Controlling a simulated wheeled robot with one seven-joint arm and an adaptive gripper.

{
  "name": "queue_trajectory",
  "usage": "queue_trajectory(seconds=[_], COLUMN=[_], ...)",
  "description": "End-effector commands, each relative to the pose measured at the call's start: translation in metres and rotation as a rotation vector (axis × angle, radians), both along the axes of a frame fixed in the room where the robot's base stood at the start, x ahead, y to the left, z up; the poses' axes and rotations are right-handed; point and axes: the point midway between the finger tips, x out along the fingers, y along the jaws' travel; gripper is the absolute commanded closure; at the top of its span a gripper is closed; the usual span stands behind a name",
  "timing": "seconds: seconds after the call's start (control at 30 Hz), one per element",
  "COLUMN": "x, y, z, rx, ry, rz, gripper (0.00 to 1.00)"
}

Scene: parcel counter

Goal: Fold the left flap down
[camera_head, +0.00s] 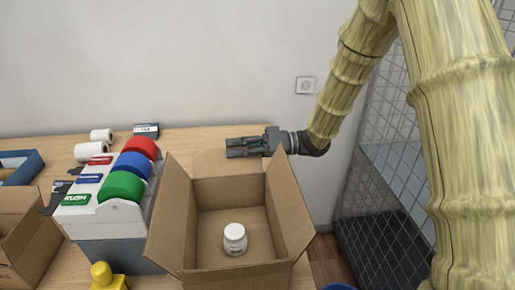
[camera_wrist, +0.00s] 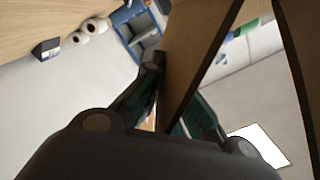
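An open brown cardboard box (camera_head: 230,215) stands on the counter with a white bottle (camera_head: 235,239) upright inside. Its left flap (camera_head: 168,212) stands up, leaning slightly outward. Its right flap (camera_head: 289,205) also stands up and leans outward. My gripper (camera_head: 230,148) is above the back of the box, pointing left, apart from the left flap. Its fingers are parted and look empty. In the wrist view the fingers (camera_wrist: 178,90) show with cardboard (camera_wrist: 205,55) behind and between them; I cannot tell how far off it is.
A tape dispenser (camera_head: 95,215) with red, blue and green rolls stands close left of the box. White rolls (camera_head: 90,151) and a small dark box (camera_head: 146,130) lie at the back. A yellow figure (camera_head: 105,278) is at front left. A mesh partition (camera_head: 385,140) stands at right.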

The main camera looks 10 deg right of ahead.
Motion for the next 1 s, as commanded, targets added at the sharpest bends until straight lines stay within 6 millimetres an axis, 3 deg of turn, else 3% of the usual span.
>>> queue_trajectory(seconds=[0.13,0.4,0.53,0.87,1.0], x=[0.000,0.000,0.000,0.000,0.000], y=[0.013,0.013,0.012,0.011,0.002], z=[0.001,0.001,0.001,0.002,0.002], rx=[-0.002,-0.002,-0.002,-0.002,-0.002], ry=[-0.027,-0.028,-0.028,-0.028,-0.028], rz=[0.018,0.018,0.017,0.016,0.015], gripper=[1.00,1.00,0.76,0.76,0.76])
